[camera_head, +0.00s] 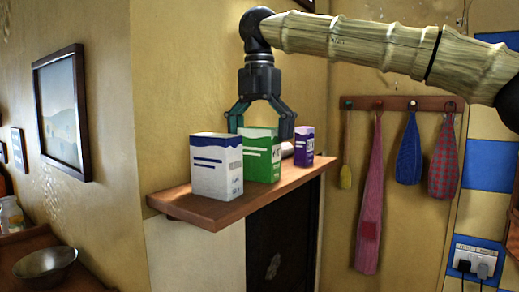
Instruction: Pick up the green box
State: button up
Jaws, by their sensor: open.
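The green box (262,158) stands upright on a wooden shelf (205,213), between a white and blue box (216,167) on its left and a purple box (304,147) on its right. The white box hides part of its left side. My gripper (260,125) points straight down over the green box, with its fingers spread open to either side of the box's top. The left finger is partly behind the white box. I cannot tell whether the fingers touch the green box.
A pale rounded object (287,149) lies on the shelf behind the boxes. A metal bowl (46,264) sits on a lower wooden counter at left. A rack (400,103) with hanging cloths and mitts is on the right wall. The shelf's front edge is free.

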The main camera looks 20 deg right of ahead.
aim_at(259, 150)
jog(key=shift+w+f+p, duration=0.15)
jog(key=shift+f+p, duration=0.7)
jog(key=shift+f, duration=1)
jog(key=c, duration=0.9)
